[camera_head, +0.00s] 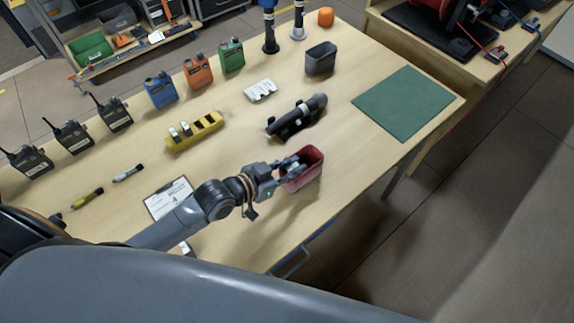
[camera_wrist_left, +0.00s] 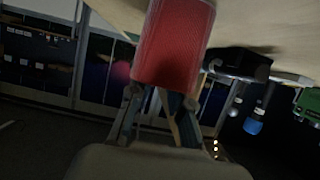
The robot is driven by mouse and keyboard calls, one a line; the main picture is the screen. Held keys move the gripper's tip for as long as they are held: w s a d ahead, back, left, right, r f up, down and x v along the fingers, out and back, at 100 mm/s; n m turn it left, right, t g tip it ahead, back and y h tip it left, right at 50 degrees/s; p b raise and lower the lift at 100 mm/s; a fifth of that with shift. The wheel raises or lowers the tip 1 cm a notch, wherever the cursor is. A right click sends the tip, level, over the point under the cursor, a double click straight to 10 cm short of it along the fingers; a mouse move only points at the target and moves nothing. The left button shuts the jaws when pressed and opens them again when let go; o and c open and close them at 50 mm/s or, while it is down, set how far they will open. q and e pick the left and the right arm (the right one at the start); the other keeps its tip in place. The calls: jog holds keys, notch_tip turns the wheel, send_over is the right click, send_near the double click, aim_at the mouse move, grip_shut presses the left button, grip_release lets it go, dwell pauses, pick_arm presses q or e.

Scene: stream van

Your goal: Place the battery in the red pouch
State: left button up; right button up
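The red pouch (camera_head: 307,168) stands near the table's front edge, its dark opening facing up. My left gripper (camera_head: 292,165) is at the pouch's left side and rim. In the left wrist view the pouch (camera_wrist_left: 172,42) fills the top middle, just beyond the gripper (camera_wrist_left: 161,100). The two fingers show apart at their bases, but their tips are hidden by the pouch. I cannot tell whether a battery is between them. A yellow holder (camera_head: 206,131) has two grey-white batteries (camera_head: 180,131) in its left slots and dark empty slots to the right. My right gripper is not in view.
A black device (camera_head: 297,117) lies behind the pouch. A dark grey bin (camera_head: 321,59) and a white rack (camera_head: 261,91) stand farther back. A green mat (camera_head: 403,102) lies bare at the right. Radios (camera_head: 114,113) line the far left. A clipboard (camera_head: 168,198) lies beside my left arm.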

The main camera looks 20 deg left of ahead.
pick_arm(q)
jog(key=shift+r, duration=0.3)
jog(key=shift+s+a+r, duration=0.15)
jog(key=shift+s+r, duration=0.1)
jog(key=v, duration=1.1)
jog(key=shift+s+r+b, duration=0.2)
jog(key=shift+b, duration=0.1)
